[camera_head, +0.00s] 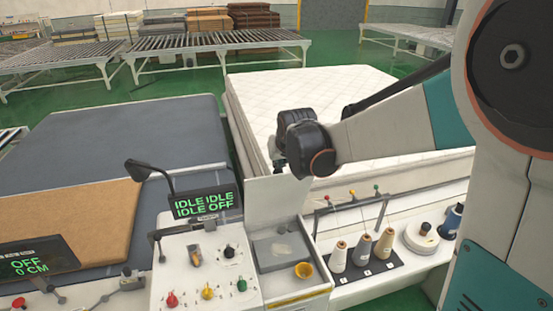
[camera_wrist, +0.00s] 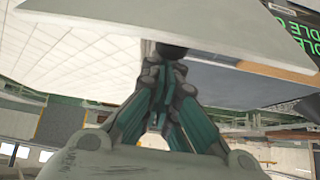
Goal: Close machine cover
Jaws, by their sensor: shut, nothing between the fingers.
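The machine cover (camera_head: 283,203) is a white panel standing upright, open, at the back of a white machine box (camera_head: 298,289). My gripper (camera_head: 279,164) is just behind the cover's top edge, partly hidden by my wrist. In the wrist view my gripper (camera_wrist: 168,62) is shut and empty, its tips close to a white panel edge (camera_wrist: 215,22) that looks like the cover. I cannot tell whether they touch.
Left of the box is a control panel (camera_head: 188,262) with coloured knobs and a screen (camera_head: 205,204) reading IDLE and OFF. Thread cones (camera_head: 361,249) stand to the right. A white mattress (camera_head: 375,90) lies behind my gripper.

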